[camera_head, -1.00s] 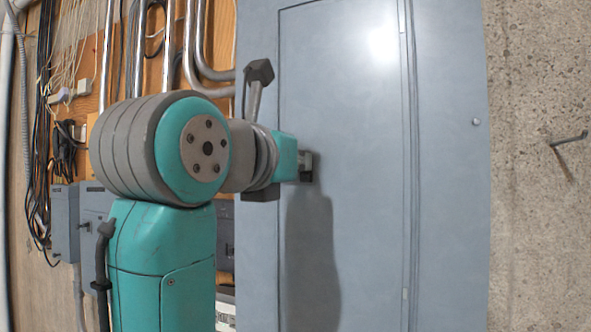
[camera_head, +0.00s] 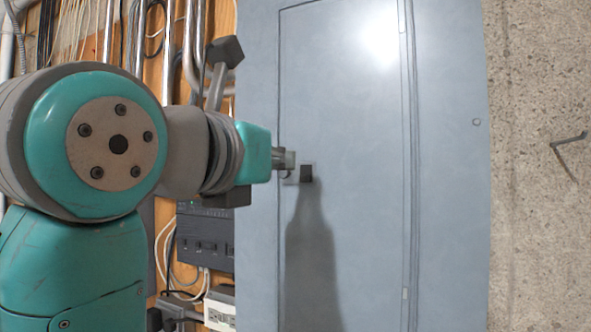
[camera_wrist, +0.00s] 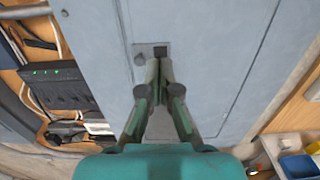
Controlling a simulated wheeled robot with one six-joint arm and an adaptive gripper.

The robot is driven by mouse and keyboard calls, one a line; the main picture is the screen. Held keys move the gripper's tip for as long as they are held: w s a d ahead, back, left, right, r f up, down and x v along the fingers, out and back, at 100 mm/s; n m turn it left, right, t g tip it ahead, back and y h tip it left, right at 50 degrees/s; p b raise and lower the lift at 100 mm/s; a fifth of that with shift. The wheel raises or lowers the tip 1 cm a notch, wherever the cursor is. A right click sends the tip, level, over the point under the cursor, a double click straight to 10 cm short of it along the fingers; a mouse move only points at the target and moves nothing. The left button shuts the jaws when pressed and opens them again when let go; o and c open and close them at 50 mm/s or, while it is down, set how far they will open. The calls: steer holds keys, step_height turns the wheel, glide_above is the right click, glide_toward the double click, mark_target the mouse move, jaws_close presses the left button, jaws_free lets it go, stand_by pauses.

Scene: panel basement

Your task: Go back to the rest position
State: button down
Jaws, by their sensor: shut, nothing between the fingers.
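My gripper (camera_head: 290,160) is shut and empty in front of a closed grey panel door (camera_head: 350,150). The arm's shadow falls on the door below the latch.
A concrete wall (camera_head: 545,240) with a metal hook (camera_head: 568,140) is at right. A wooden board with pipes, cables and a black box (camera_head: 205,240) is at left. The wrist view shows a blue container (camera_wrist: 298,166) at lower right.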

steer(key=shift+s+a, duration=0.2)
steer(key=shift+s, duration=0.4)
